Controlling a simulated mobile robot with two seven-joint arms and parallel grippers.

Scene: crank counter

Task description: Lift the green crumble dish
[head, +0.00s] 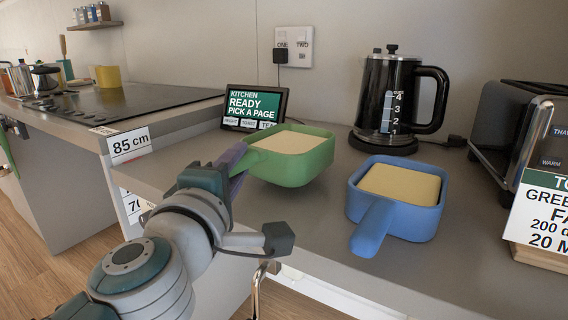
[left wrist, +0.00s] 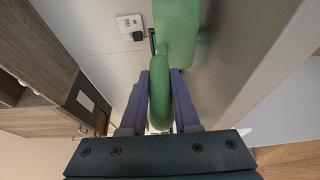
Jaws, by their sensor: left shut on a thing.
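The green crumble dish (head: 306,165), with a pale crumble filling, is at the counter's front left, its handle toward me. My left gripper (head: 238,160) is shut on that handle. The dish looks level. I cannot tell whether its base touches the counter. My right gripper is not in view.
A blue dish (head: 430,218) with similar filling stands close to the right. A small screen (head: 254,107) and a black kettle (head: 388,100) stand behind. A toaster (head: 510,125) and a sign card (head: 545,215) are at the right. The counter's front (head: 440,280) is bare.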

